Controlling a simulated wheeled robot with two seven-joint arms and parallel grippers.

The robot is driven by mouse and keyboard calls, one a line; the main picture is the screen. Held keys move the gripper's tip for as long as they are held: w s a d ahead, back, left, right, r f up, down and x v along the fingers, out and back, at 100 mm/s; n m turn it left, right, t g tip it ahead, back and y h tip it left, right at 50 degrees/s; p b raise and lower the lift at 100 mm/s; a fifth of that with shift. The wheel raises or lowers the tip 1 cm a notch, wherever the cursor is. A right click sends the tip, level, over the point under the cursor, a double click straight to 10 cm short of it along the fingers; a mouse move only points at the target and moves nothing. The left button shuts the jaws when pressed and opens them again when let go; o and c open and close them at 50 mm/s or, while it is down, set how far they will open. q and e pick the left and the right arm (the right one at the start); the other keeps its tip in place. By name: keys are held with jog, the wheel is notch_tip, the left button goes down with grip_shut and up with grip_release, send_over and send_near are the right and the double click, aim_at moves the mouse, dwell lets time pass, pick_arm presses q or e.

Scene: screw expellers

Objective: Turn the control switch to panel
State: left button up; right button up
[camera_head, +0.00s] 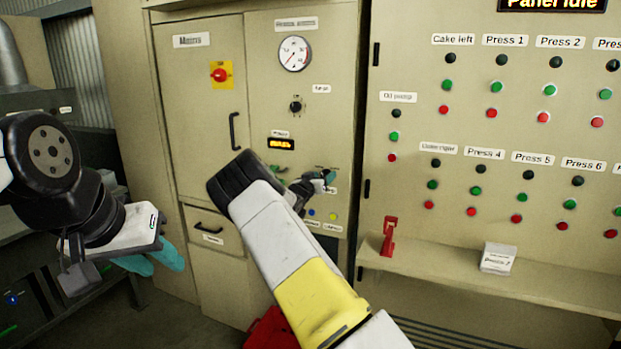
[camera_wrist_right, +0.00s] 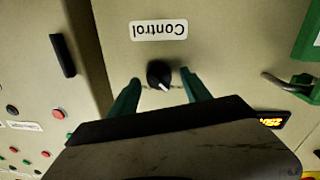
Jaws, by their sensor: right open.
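The control switch (camera_wrist_right: 158,72) is a round black knob with a white pointer, under a label reading "Control" (camera_wrist_right: 158,30) that appears upside down in the right wrist view. The pointer points down and slightly right there. My right gripper (camera_wrist_right: 160,78) is open, with one teal finger on each side of the knob; I cannot tell whether they touch it. In the head view, my right gripper (camera_head: 322,181) is at the cabinet's lower middle and hides most of the knob. My left gripper (camera_head: 155,260) is at the left, empty, its teal fingers apart, away from the panel.
The cabinet has a red-and-yellow mains switch (camera_head: 220,75), a gauge (camera_head: 294,54) and an amber display (camera_head: 280,144). A shelf (camera_head: 450,272) with a red bracket (camera_head: 389,237) and white box (camera_head: 498,258) is at right.

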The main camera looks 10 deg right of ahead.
grip_shut()
jog(key=shift+m, duration=0.3)
jog(key=m, duration=0.3)
jog(key=shift+d+r+m, duration=0.1)
jog(key=shift+d+m, duration=0.05)
jog(key=shift+m, duration=0.15)
jog(key=shift+s+m+y, duration=0.1)
jog(key=shift+m+y, duration=0.25)
jog(key=shift+m, duration=2.85)
jog(key=shift+s+m+y, duration=0.1)
jog(key=shift+m+y, duration=0.25)
jog(key=shift+m, duration=2.85)
